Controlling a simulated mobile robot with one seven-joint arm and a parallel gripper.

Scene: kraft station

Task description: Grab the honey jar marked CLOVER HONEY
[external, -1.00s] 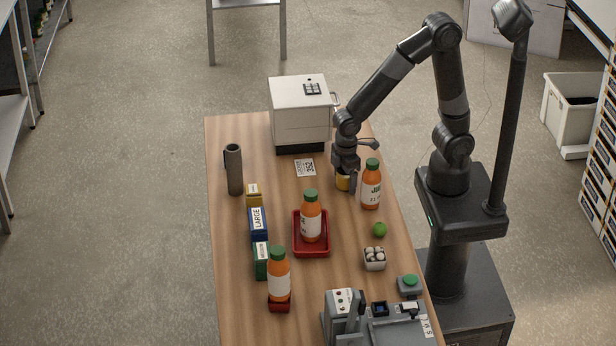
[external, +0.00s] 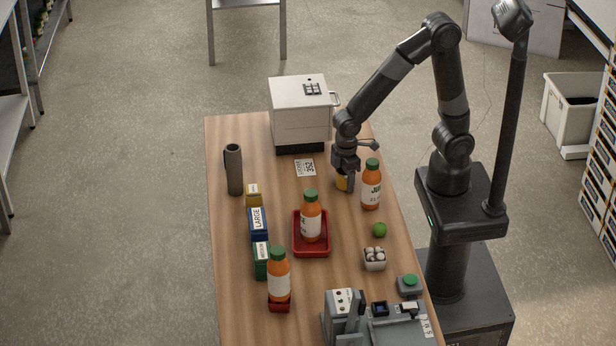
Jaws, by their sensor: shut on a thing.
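The honey jar (external: 342,183) is a small yellow jar near the back right of the wooden table, in the external view. My gripper (external: 345,180) points down over it and is shut on it. The fingers hide much of the jar, and its label cannot be read. The jar's base is at or very near the table top; I cannot tell whether it touches.
A juice bottle (external: 371,186) stands close to the right of my gripper. A white safe-like box (external: 300,112) is behind, with a printed card (external: 305,168) before it. A red tray (external: 312,252) with another bottle (external: 311,218) is in front. A lime (external: 379,230) lies nearby.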

